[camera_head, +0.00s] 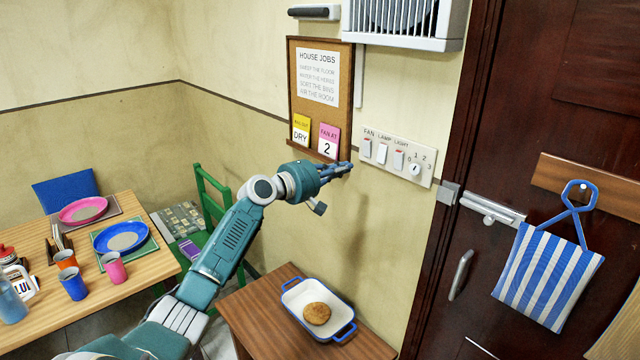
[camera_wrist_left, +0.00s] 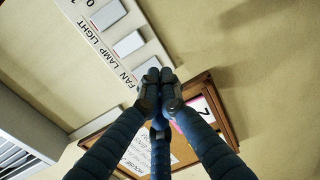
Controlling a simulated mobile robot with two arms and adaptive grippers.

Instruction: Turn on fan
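The fan (camera_head: 405,18) is a white slatted unit high on the wall. Below it is a white switch panel (camera_head: 432,172) with rocker switches marked FAN (camera_head: 366,148), LAMP (camera_head: 381,153) and LIGHT (camera_head: 398,160), and a round dial (camera_head: 415,169) numbered 0 to 3. My left gripper (camera_head: 346,169) is just left of and below the FAN switch. In the left wrist view its fingertips (camera_wrist_left: 159,84) are together with nothing visible between them, and they overlap the lower edge of the FAN switch (camera_wrist_left: 147,69). I cannot tell whether they touch it. My right gripper is not in view.
A corkboard (camera_head: 318,120) beside the panel carries a pink note (camera_head: 328,141) reading "FAN AT 2". A small table (camera_head: 262,325) with a dish (camera_head: 297,300) stands below. A dark door (camera_head: 560,110) with a striped bag (camera_head: 548,275) is right. A dining table (camera_head: 140,280) is left.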

